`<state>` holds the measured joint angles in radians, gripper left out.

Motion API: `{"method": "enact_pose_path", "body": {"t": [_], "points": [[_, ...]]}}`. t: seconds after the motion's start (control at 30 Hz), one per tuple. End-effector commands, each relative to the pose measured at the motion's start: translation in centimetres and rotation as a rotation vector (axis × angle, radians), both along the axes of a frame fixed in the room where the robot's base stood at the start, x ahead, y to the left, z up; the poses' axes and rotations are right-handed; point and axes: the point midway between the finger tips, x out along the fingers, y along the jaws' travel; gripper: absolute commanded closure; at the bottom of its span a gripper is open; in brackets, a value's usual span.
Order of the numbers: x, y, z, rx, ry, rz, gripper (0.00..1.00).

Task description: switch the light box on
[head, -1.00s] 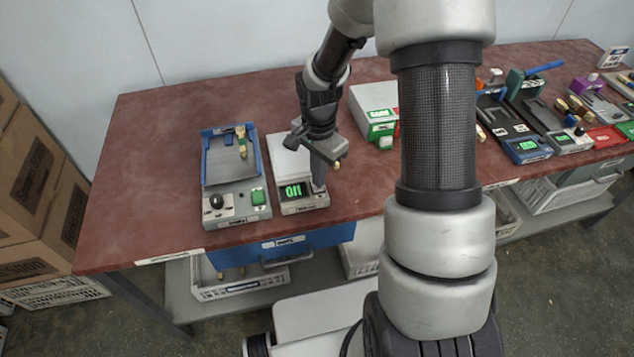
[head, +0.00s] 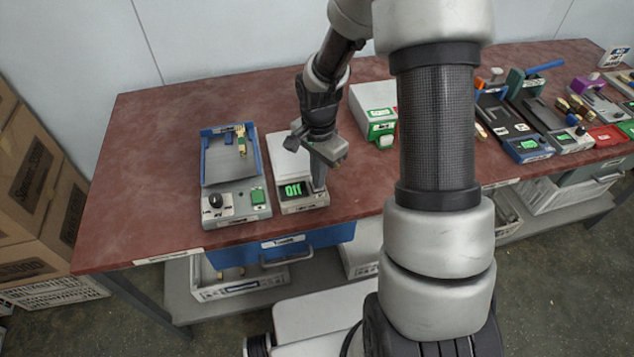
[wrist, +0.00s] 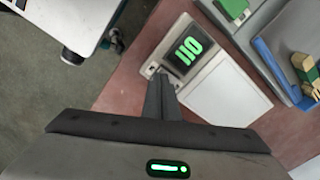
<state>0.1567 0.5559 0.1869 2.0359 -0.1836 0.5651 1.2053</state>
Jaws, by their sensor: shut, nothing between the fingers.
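The light box seems to be the small grey unit with a white panel (head: 289,158) on top and a dark display (head: 292,189) with green characters like "011" at its front. In the wrist view the display (wrist: 188,49) and white panel (wrist: 226,92) show clearly. My gripper (head: 319,187) is shut and empty, pointing down at the unit's front right corner, beside the display. In the wrist view its fingertips (wrist: 161,78) are over the strip beside the display and partly hide what is there. I cannot tell whether they touch it.
A grey unit with a blue-edged tray (head: 228,160), black knob and green button stands close on the left. A white box with a green front (head: 381,130) stands behind right. More units crowd the right end. The red tabletop (head: 140,180) is clear at far left.

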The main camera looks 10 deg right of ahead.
Motion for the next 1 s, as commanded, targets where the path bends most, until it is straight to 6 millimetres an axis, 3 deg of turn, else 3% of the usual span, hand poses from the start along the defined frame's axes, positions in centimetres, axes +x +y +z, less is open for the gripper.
{"method": "enact_pose_path", "body": {"t": [0.53, 1.0], "points": [[0.0, 0.0, -0.6, 0.0, 0.0, 0.0, 1.0], [0.0, 0.0, 2.9, -0.001, 0.0, 0.0, 1.0]]}}
